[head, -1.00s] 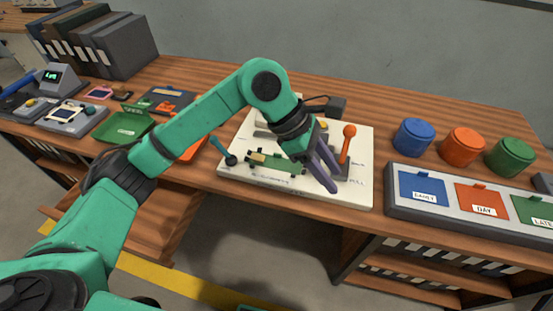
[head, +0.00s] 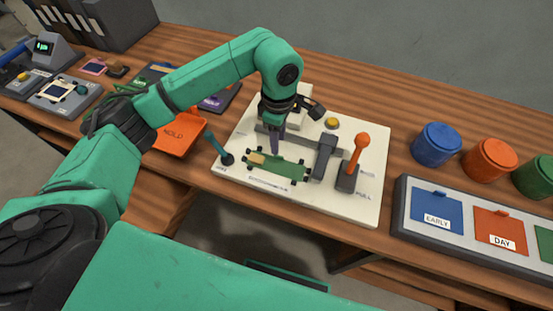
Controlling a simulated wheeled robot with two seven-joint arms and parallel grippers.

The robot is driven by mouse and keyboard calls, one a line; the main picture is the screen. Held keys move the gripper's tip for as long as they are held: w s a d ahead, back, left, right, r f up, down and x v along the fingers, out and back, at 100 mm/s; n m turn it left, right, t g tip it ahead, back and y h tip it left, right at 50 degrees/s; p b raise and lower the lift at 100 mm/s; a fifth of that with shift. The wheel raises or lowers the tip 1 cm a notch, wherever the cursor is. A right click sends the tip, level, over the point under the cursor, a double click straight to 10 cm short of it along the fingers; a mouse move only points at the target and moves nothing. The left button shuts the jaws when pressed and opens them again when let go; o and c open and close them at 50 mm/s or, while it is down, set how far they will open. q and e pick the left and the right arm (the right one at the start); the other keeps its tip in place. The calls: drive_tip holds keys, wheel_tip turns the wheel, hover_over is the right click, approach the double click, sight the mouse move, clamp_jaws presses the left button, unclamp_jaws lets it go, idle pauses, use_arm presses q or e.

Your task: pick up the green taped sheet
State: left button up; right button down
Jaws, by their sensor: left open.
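The green taped sheet (head: 284,168) lies flat on the white board (head: 365,208), with a tan piece at its left end and small dark knobs at its corners. My left gripper (head: 275,150) is open, points down just behind the sheet's upper edge, and is seen nearly edge-on. Its fingers appear to hold nothing, and I cannot tell whether they touch the sheet. My right gripper is not in view.
An orange lever (head: 358,152) stands right of the sheet and a teal lever (head: 221,150) left of it. An orange tray (head: 180,135) lies further left. Blue (head: 437,144) and orange (head: 489,160) canisters stand behind a labelled panel (head: 410,225) at right.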

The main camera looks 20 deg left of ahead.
sight(279, 156)
use_arm(q)
wheel_tip(279, 156, down, 6)
drive_tip(key=shift+d+r+p, duration=0.1)
drive_tip(key=shift+r+p, duration=0.15)
drive_tip(key=shift+p, duration=0.75)
drive_tip(key=shift+f, duration=0.4)
clamp_jaws()
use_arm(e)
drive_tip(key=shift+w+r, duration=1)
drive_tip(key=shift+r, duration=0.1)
